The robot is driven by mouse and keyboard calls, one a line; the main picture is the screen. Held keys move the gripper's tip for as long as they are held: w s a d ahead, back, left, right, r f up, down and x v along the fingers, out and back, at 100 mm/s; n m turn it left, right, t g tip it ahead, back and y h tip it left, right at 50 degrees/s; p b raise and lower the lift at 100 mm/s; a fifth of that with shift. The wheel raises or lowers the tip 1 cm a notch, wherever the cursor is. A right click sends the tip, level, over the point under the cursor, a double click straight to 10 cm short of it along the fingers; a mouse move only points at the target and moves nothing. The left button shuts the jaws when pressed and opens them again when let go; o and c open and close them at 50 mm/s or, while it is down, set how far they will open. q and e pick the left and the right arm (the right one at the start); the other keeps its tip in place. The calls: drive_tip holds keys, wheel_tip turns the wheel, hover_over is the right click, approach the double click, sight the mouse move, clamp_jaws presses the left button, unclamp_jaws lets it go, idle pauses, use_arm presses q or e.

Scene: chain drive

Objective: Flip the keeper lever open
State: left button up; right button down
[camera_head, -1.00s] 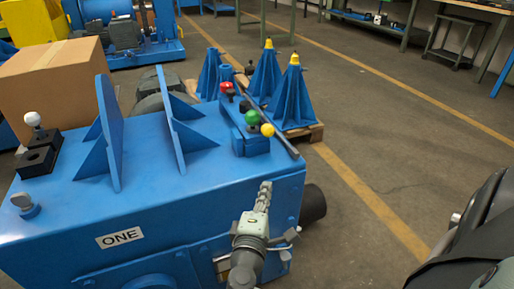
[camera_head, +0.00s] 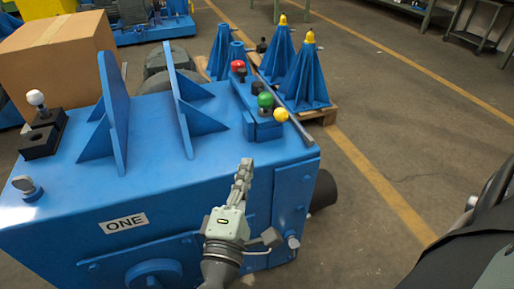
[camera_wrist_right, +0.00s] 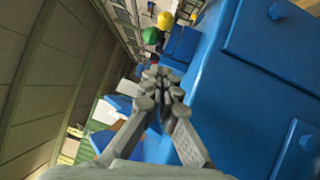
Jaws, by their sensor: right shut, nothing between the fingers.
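My right gripper (camera_head: 245,163) is shut and empty. It points up and away in front of the blue cabinet marked ONE (camera_head: 220,175), and overlaps its right front edge in the head view. Contact with the cabinet cannot be judged. In the right wrist view its closed fingers (camera_wrist_right: 160,76) point toward the green and yellow balls. I cannot tell which part is the keeper lever. Lever-like parts on the cabinet top carry a red knob (camera_head: 238,65), a green knob (camera_head: 265,100) and a yellow knob (camera_head: 281,115). My left gripper is not in view.
A white-knobbed lever (camera_head: 36,98) stands on a black block at the top left. Upright blue plates (camera_head: 114,110) rise from the cabinet top. A cardboard box (camera_head: 62,60) stands behind left. Yellow-tipped blue stands (camera_head: 307,75) are behind right. Floor at right is open.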

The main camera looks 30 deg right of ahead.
drive_tip(key=p+x, duration=0.1)
drive_tip(key=x, duration=0.4)
drive_tip(key=p+x, duration=0.1)
drive_tip(key=x, duration=0.4)
drive_tip(key=shift+s+r+p, duration=0.15)
drive_tip(key=shift+r+p, duration=0.1)
drive_tip(key=shift+p, duration=0.1)
drive_tip(key=shift+s+d+r+p, duration=0.15)
drive_tip(key=shift+d+p, duration=0.3)
drive_tip(key=shift+d, duration=0.7)
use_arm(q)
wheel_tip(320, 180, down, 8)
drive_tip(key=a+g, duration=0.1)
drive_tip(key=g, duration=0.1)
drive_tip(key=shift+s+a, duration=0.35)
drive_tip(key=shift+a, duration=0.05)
use_arm(e)
drive_tip(key=shift+d, duration=0.6)
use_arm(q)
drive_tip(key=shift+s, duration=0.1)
use_arm(e)
drive_tip(key=shift+d, duration=0.1)
